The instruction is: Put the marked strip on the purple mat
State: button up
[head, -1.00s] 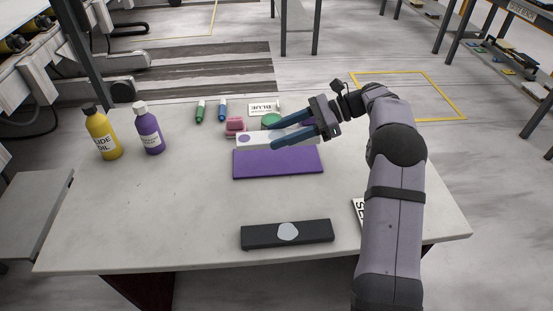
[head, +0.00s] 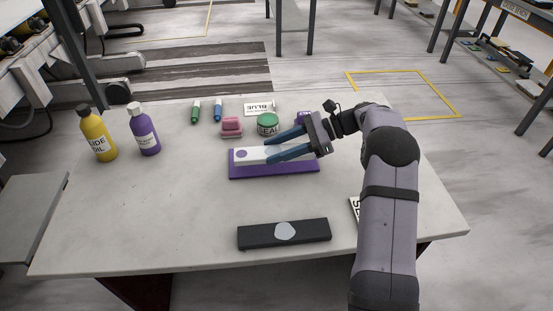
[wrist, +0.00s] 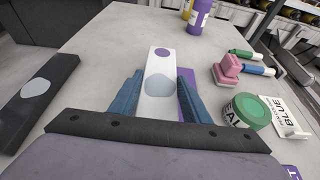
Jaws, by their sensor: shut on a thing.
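The white strip (head: 249,155) has a purple dot near its far end, clear in the wrist view (wrist: 162,66), and a grey patch between my fingers. My gripper (head: 268,151) is shut on the strip across its width; the blue fingers also show in the wrist view (wrist: 160,82). The strip lies lengthwise over the purple mat (head: 275,170), covering its back part. A sliver of the mat (wrist: 188,108) shows beside the right finger in the wrist view. I cannot tell whether the strip touches the mat.
A black bar with a pale patch (head: 312,232) lies in front. Behind the mat are a pink block (head: 231,127), a green-lidded tin (head: 267,125), a BLUE card (head: 258,108) and two markers (head: 207,111). Yellow (head: 99,140) and purple (head: 145,135) bottles stand left. The slab's left front is clear.

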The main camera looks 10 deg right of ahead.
aim_at(277, 166)
jog(key=shift+f, duration=1.8)
jog(key=shift+f, duration=0.2)
jog(key=o, duration=1.4)
jog(key=shift+r, duration=0.2)
jog(key=v, duration=1.2)
jog(key=shift+f, duration=0.1)
